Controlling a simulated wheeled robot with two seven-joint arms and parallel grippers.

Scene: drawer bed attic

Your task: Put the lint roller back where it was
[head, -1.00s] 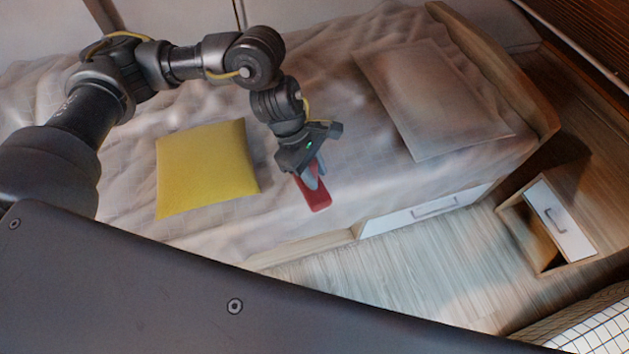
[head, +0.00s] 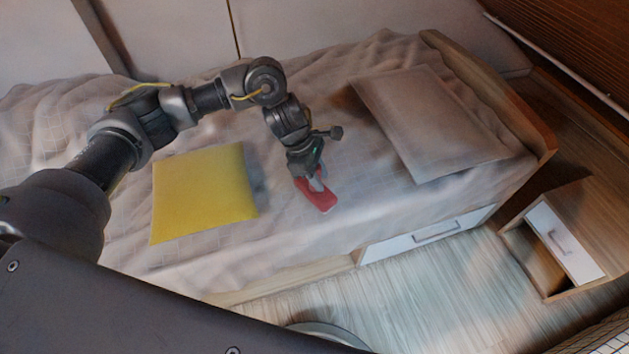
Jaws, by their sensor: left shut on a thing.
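My left gripper (head: 314,182) points down over the bed (head: 300,245), between the yellow cushion and the grey pillow. It is shut on a red thing, which looks like the lint roller (head: 321,198). The fingers hide part of it. It is close to the bed cover, but I cannot tell if it touches. My right gripper is not in view.
A yellow cushion (head: 203,193) lies left of the gripper, and a grey pillow (head: 428,120) lies to the right. A white drawer (head: 428,235) is in the bed's side. A nightstand (head: 580,235) stands at the right. Floor (head: 440,295) shows in front.

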